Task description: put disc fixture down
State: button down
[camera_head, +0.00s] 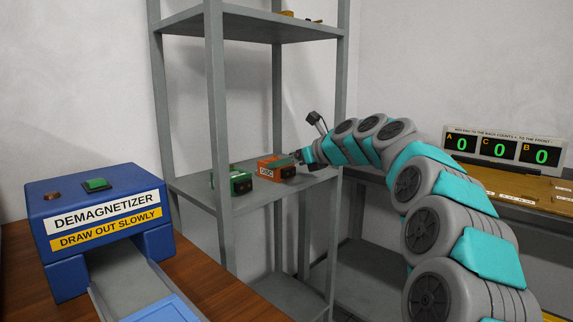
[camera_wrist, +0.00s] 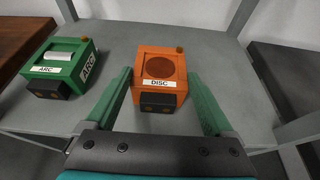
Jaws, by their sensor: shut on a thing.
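The disc fixture (camera_head: 268,169) is an orange box labelled DISC with a round recess on top and a black block on its front. It is at the grey shelf's level, upright. In the wrist view the disc fixture (camera_wrist: 160,63) lies between the two green fingers of my gripper (camera_wrist: 160,85). My gripper, also in the head view (camera_head: 291,160), is shut on it, reaching in from the right. I cannot tell whether its underside touches the shelf (camera_wrist: 210,40).
A green ARC fixture (camera_head: 240,183) stands left of the disc fixture on the same shelf (camera_head: 300,182), with a small gap. Grey rack posts (camera_head: 216,120) frame the shelf. A blue demagnetizer (camera_head: 100,225) sits on the wooden table at left. A counter display (camera_head: 502,149) stands at right.

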grip_release()
jog(key=v, duration=1.2)
jog(key=shift+p, duration=0.3)
